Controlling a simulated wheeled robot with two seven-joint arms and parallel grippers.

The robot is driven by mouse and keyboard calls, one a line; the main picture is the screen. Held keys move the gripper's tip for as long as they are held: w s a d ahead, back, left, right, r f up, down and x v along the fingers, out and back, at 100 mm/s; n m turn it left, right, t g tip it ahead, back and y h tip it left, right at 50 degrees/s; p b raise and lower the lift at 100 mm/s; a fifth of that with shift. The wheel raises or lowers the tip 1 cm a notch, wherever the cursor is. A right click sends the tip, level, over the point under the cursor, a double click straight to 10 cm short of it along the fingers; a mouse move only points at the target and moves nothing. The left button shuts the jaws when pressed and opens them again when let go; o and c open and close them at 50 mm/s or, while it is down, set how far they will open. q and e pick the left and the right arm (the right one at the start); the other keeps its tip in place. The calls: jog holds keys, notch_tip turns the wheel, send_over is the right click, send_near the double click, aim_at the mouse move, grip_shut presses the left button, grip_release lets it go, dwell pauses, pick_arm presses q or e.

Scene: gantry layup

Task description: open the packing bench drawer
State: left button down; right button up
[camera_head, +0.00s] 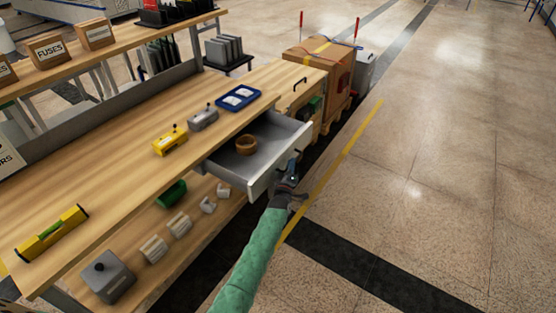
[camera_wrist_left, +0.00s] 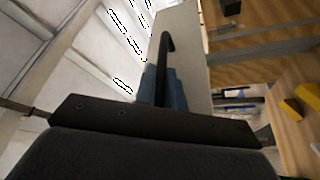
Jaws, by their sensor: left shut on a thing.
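The packing bench drawer (camera_head: 264,167) stands pulled out from under the bench top, with a pale grey front and a grey inside. A round brown roll (camera_head: 246,145) lies in it. My left gripper (camera_head: 291,170) is at the drawer's front, shut on its dark handle. In the left wrist view the dark handle (camera_wrist_left: 167,48) stands between the blue-grey fingers (camera_wrist_left: 160,85), against the pale drawer front (camera_wrist_left: 192,45). My right gripper is in neither view.
On the wooden bench top (camera_head: 120,170) lie a blue tray (camera_head: 238,97), a grey device (camera_head: 203,119), a yellow device (camera_head: 170,141) and a yellow level (camera_head: 52,232). A strapped carton (camera_head: 322,70) stands beyond. Open floor lies to the right.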

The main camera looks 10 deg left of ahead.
pick_arm(q)
jog(key=d, duration=0.1)
jog(key=s+d, duration=0.1)
jog(key=d, duration=0.3)
jog(key=shift+s, duration=0.4)
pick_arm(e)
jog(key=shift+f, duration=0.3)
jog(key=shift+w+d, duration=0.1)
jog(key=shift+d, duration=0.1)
pick_arm(q)
jog(key=c, duration=1.5)
grip_release()
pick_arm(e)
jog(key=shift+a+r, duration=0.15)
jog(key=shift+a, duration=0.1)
